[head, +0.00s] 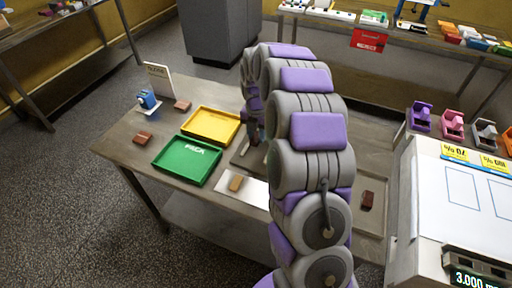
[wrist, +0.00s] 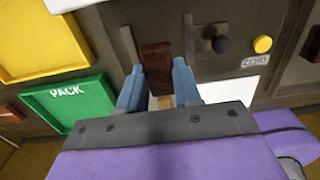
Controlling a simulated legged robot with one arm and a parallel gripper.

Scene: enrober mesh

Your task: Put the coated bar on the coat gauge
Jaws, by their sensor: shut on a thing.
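The coated bar, a dark brown block (wrist: 156,62), is held upright between the blue fingers of my gripper (wrist: 158,84) in the wrist view. My gripper is shut on it, over a grey-brown surface; whether the bar touches that surface is unclear. In the head view my arm hides most of the gripper and the held bar. A device with a digital readout starting "3.000" (head: 474,279) is cut off at the lower right of the head view; it appears to be the coat gauge. It stands well to the right of my arm.
A green PACK tray (head: 187,176) and yellow tray (head: 238,126) lie left of my arm. A tan bar (head: 236,183) lies on a white strip. Another dark bar (head: 367,201) lies right of my arm. The wrist view shows a black knob (wrist: 221,44) and yellow button (wrist: 263,44).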

